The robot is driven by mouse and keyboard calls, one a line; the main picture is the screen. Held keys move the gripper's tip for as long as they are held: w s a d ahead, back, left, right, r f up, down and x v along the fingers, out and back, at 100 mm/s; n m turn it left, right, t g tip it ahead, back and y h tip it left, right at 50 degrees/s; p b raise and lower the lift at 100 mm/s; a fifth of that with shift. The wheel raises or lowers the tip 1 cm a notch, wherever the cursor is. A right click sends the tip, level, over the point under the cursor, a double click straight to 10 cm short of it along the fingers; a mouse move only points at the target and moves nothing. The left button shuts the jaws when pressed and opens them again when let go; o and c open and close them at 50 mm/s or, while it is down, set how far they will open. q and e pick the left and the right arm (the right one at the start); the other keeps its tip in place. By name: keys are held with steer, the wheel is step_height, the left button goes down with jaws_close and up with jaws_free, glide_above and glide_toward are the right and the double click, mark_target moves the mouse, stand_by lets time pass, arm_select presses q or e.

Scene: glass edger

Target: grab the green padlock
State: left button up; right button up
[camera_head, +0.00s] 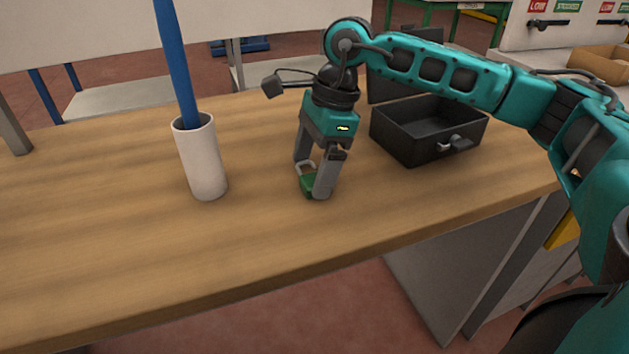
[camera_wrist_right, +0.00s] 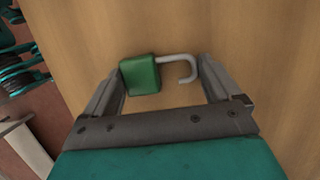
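The green padlock (camera_head: 307,185) lies on the wooden table under my right gripper (camera_head: 312,178). In the right wrist view the padlock's green body (camera_wrist_right: 140,75) and its grey, open shackle (camera_wrist_right: 180,66) show between the two fingertips. The fingers are wide apart; the left one in that view is close to the body, and I cannot tell if it touches. The shackle side is near the other finger. In the head view a finger hides part of the padlock. My left gripper is not in view.
A white cylindrical cup (camera_head: 203,160) with a tall blue rod (camera_head: 176,60) stands to the left of my right gripper. An open black box (camera_head: 425,133) with a latch stands to the right. The table's left and front (camera_head: 100,240) is clear.

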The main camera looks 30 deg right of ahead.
steer(key=c, duration=0.6)
steer(key=shift+o, duration=0.2)
steer(key=shift+r, duration=0.1)
